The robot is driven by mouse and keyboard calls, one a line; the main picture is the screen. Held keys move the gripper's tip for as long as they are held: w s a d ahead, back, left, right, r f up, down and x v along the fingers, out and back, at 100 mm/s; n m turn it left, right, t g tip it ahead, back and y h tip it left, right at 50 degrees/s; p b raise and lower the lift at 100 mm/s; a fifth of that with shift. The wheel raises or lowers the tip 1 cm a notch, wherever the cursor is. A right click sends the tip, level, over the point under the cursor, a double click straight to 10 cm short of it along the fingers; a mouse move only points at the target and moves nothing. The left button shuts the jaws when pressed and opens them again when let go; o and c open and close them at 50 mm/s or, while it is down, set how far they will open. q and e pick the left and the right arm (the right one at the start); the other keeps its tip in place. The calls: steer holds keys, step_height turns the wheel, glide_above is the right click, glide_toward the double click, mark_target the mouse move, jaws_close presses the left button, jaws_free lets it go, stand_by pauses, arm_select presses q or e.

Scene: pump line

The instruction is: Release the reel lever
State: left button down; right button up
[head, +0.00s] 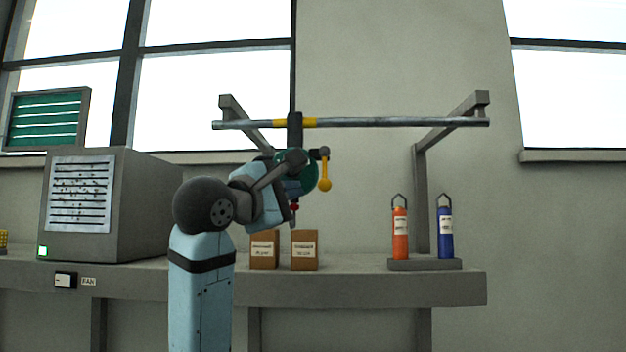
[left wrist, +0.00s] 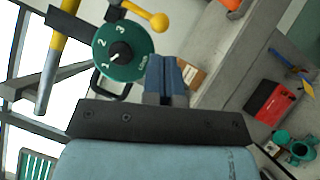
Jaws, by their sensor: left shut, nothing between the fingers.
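The green reel (head: 311,170) hangs under the rail, partly hidden behind my left arm. In the left wrist view its round face (left wrist: 113,62) shows the marks 1, 2, 3 and LOCK around a black hub. The yellow lever (head: 325,174) hangs down at the reel's right side in the head view. It also shows in the left wrist view, its ball end (left wrist: 160,22) above and right of the face. My left gripper (left wrist: 162,64) is shut and empty, beside the reel face and apart from the ball. My right gripper is not in view.
The rail (head: 400,122) runs on two wall brackets above the bench (head: 380,287). Two cartons (head: 304,251) stand below the reel. An orange bottle (head: 400,235) and a blue bottle (head: 445,235) stand at the right. A grey fan box (head: 120,205) stands left.

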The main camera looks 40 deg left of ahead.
mark_target(320, 186)
arm_select(q)
steer(key=w+p, duration=0.1)
steer(key=w, duration=0.1)
steer(key=w+r+p, duration=0.1)
steer(key=w, duration=0.2)
steer(key=shift+w+d+r, duration=0.1)
steer(key=shift+w+r, duration=0.05)
steer(key=shift+w, duration=0.7)
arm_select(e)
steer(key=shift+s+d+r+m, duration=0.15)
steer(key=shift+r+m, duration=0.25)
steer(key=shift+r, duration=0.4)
arm_select(q)
steer(key=shift+s, duration=0.1)
